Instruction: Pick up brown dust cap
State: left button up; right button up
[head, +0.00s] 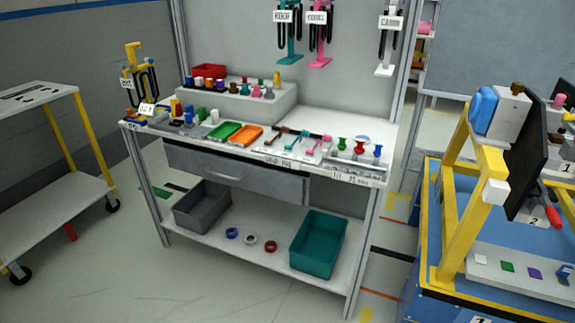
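A small brown cap-like piece (517,88) sits on top of the white box (508,112) at the right, beside a blue rounded part (482,110). It is too small to tell for sure that it is the dust cap. Neither of my grippers is in view.
The workbench (340,125) holds a green tray (222,131), an orange tray (245,135) and hand tools. Its lower shelf carries a grey bin (203,205) and a teal bin (318,243). A yellow-framed station (450,230) stands right, a white cart (40,180) left.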

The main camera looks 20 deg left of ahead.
aim_at(232, 89)
jog(key=z, duration=0.25)
jog(key=k, duration=0.35)
jog(key=u, duration=1.5)
jog(key=i, duration=0.75)
jog(key=z, duration=0.75)
